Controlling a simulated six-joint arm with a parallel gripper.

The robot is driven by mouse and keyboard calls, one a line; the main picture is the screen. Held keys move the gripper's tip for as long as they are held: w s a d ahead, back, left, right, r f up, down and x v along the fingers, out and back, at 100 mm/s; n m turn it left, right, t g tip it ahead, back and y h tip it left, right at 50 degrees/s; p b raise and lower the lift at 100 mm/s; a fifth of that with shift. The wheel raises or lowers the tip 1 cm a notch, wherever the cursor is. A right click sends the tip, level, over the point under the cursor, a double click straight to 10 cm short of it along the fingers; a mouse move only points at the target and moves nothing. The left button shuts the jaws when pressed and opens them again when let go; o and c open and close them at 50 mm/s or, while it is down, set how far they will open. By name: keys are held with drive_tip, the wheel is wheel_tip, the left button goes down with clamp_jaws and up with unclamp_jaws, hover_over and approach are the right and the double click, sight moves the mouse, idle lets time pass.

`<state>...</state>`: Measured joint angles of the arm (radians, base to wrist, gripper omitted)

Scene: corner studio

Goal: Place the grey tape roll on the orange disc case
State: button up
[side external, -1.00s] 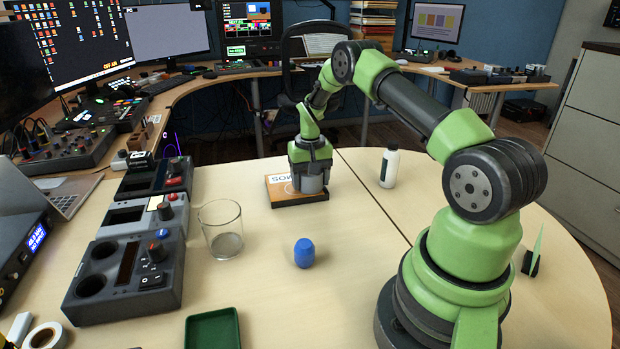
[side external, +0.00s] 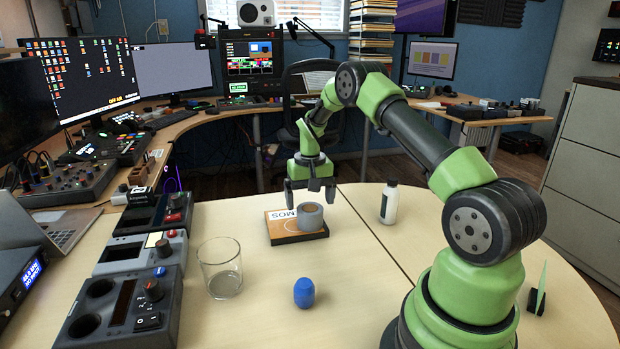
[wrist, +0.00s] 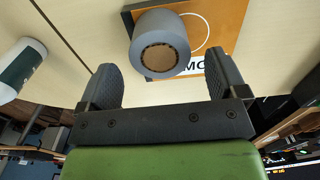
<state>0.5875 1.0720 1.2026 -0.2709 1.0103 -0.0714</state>
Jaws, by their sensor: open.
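The grey tape roll (side external: 310,215) lies flat on the orange disc case (side external: 281,229), toward the right part of its top. In the wrist view the grey tape roll (wrist: 160,44) rests on the orange disc case (wrist: 222,22), covering part of its printed circle. My gripper (side external: 310,187) is open and empty, above and just behind the roll in the side view. In the wrist view my open fingers (wrist: 166,85) are apart, with the roll beyond their tips and clear of them.
A white bottle (side external: 389,202) stands right of the case. A clear glass (side external: 220,268) and a blue egg-shaped object (side external: 304,292) stand in front of it. Control boxes (side external: 130,300) line the left side. The table between the case and the blue object is clear.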

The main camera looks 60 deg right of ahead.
drive_tip(key=s+a+r+n+t, duration=0.1)
drive_tip(key=s+a+r+t, duration=0.1)
drive_tip(key=a+r, duration=0.7)
drive_tip(key=s+a+r+n+t, duration=0.15)
drive_tip(key=a+r, duration=0.35)
drive_tip(key=r, duration=0.8)
drive_tip(key=s+a+r+n+t+y, duration=0.1)
drive_tip(key=s+a+t, duration=0.1)
drive_tip(key=s+a, duration=0.3)
drive_tip(key=s+a+n+t+y, duration=0.1)
drive_tip(key=s+a, duration=0.5)
drive_tip(key=s, duration=0.5)
drive_tip(key=shift+a+r+t, duration=0.2)
drive_tip(key=shift+r+t, duration=0.15)
drive_tip(key=shift+r, duration=0.05)
